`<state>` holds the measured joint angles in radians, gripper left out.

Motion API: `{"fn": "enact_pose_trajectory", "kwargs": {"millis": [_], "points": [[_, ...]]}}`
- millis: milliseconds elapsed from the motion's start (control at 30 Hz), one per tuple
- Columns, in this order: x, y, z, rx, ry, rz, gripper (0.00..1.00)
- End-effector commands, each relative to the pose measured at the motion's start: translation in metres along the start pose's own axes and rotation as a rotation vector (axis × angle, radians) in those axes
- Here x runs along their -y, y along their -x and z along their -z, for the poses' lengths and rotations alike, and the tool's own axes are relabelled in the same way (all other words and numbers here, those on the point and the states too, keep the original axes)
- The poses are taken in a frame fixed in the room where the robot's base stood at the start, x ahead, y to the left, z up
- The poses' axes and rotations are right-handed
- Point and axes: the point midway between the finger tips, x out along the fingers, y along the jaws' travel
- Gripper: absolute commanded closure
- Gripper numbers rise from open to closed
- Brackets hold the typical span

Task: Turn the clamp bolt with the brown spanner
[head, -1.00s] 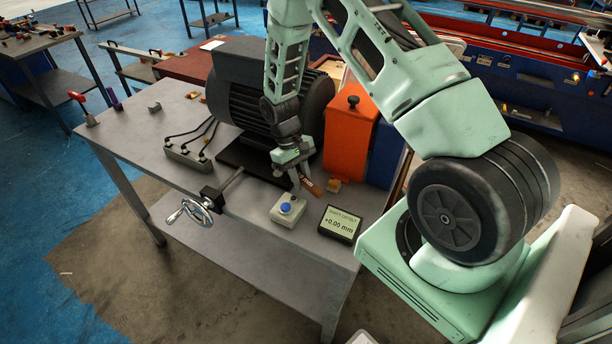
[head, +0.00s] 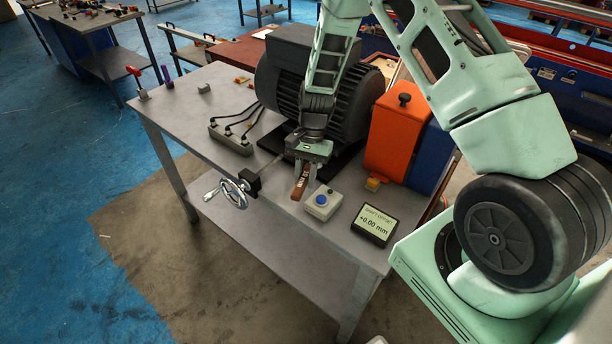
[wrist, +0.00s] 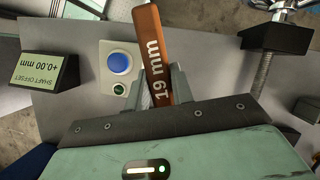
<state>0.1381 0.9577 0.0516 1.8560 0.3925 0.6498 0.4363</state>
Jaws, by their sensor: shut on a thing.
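The brown spanner (head: 302,181), marked "19 mm", is in my gripper (head: 307,170), which is shut on it above the front part of the bench. The clamp bolt cannot be made out in either view. A chrome handwheel (head: 232,194) on a threaded shaft with a black block (head: 250,181) is at the bench's front edge, left of my gripper.
A button box with a blue button (head: 321,203) and a "shaft offset" display reading +0.00 mm (head: 375,224) stand right of the spanner. The large dark motor (head: 290,75) and orange box (head: 396,135) stand behind. The bench's left part (head: 185,115) has free room.

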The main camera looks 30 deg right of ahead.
Motion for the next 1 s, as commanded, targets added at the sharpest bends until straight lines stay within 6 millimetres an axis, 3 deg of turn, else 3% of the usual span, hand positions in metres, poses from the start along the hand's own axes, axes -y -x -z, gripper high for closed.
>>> {"fn": "enact_pose_trajectory", "kwargs": {"millis": [1000], "points": [[0.000, -0.017, 0.007, 0.000, -0.002, 0.001, 1.00]]}}
